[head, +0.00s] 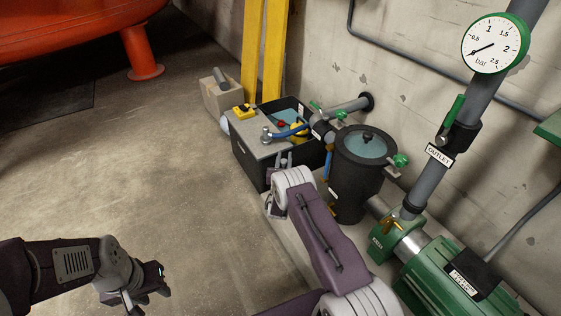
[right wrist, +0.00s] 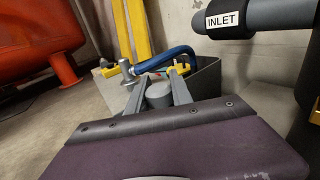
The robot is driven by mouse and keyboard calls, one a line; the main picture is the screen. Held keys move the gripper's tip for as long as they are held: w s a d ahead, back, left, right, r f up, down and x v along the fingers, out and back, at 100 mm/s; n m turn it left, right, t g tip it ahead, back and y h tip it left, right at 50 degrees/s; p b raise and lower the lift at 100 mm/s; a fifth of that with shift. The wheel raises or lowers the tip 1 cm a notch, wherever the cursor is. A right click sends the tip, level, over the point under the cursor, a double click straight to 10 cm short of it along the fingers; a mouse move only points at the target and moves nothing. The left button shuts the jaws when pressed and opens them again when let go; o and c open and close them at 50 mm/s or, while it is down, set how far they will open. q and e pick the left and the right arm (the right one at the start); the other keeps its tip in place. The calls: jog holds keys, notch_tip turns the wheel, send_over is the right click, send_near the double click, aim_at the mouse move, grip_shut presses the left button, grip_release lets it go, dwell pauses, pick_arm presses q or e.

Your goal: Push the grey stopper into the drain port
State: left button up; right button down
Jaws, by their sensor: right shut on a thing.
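My right gripper (right wrist: 158,86) is shut on the grey stopper (right wrist: 158,95), a short round cylinder between its two fingers. In the head view the right gripper (head: 284,161) is at the near side of the black tub, left of the black strainer pot (head: 353,180); the stopper is too small to make out there. The drain port cannot be made out in either view; my right arm hides part of the pot's lower left side. My left gripper (head: 134,298) is low at the left over bare floor, away from the pot, and its jaw opening is unclear.
A cardboard box (head: 216,100) and yellow posts (head: 262,50) stand behind. The green pump (head: 450,285) and outlet pipe (head: 470,110) are at right. Floor at left is clear.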

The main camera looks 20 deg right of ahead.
jog(key=shift+f+b, duration=2.4)
jog(key=shift+f, duration=0.45)
jog(key=shift+f+b, duration=0.3)
jog(key=shift+f, duration=0.2)
jog(key=c, duration=1.5)
grip_release()
jog(key=shift+o, duration=0.5)
jog(key=shift+s+a, duration=0.1)
jog(key=shift+s+a+r+p, duration=0.1)
jog(key=shift+s+p, duration=0.15)
jog(key=shift+p, duration=0.15)
jog(key=p+v, duration=0.3)
jog(key=v, duration=0.1)
jog(key=shift+a, duration=0.1)
jog(key=p+v, duration=0.3)
jog(key=v, duration=0.3)
jog(key=shift+s, duration=0.2)
